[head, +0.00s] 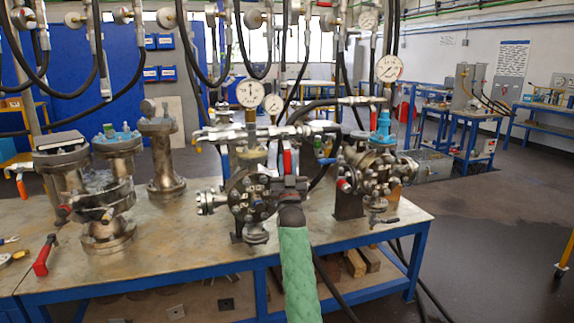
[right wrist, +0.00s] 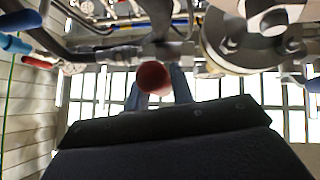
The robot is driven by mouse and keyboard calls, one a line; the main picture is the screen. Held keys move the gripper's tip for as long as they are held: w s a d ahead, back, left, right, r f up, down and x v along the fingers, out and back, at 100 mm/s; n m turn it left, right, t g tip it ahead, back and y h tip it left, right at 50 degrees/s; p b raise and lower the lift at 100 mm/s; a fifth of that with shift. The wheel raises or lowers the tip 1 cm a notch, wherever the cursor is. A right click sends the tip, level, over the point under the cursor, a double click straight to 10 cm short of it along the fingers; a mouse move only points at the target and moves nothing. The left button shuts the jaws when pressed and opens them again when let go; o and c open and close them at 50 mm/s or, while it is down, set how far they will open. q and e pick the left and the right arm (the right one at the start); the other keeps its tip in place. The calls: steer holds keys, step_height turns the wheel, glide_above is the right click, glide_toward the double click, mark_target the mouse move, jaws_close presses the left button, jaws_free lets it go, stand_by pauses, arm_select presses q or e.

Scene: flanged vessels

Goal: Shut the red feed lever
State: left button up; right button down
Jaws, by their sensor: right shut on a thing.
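The red feed lever (head: 288,163) hangs steeply downward below the horizontal metal pipe, between the two flanged vessels at the middle of the bench. My right gripper (head: 289,180) is at its lower part, reaching in from the front under a green-sleeved arm. In the right wrist view the rounded red end of the lever (right wrist: 153,77) sits between the two blue-grey fingers of the right gripper (right wrist: 161,88), which is shut on it. The gripper hides the lower part of the lever in the head view. My left gripper is not in view.
A vessel with a round flange (head: 250,195) stands close left of the gripper, and another vessel (head: 375,170) stands to the right. Gauges (head: 250,93) and hanging black hoses crowd the space above. A red-handled tool (head: 45,255) lies on the bench (head: 170,245) at left.

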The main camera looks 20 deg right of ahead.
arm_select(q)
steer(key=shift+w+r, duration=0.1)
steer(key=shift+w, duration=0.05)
arm_select(e)
steer(key=c, duration=1.2)
jaws_free()
steer(key=shift+a, duration=0.1)
steer(key=b+v, duration=0.1)
steer(key=v, duration=0.6)
steer(key=shift+s+f, duration=0.15)
steer(key=shift+f, duration=0.05)
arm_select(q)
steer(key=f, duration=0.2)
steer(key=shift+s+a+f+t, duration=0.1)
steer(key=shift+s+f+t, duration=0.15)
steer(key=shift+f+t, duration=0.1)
arm_select(e)
steer(key=shift+s+f, duration=0.1)
steer(key=shift+s, duration=0.05)
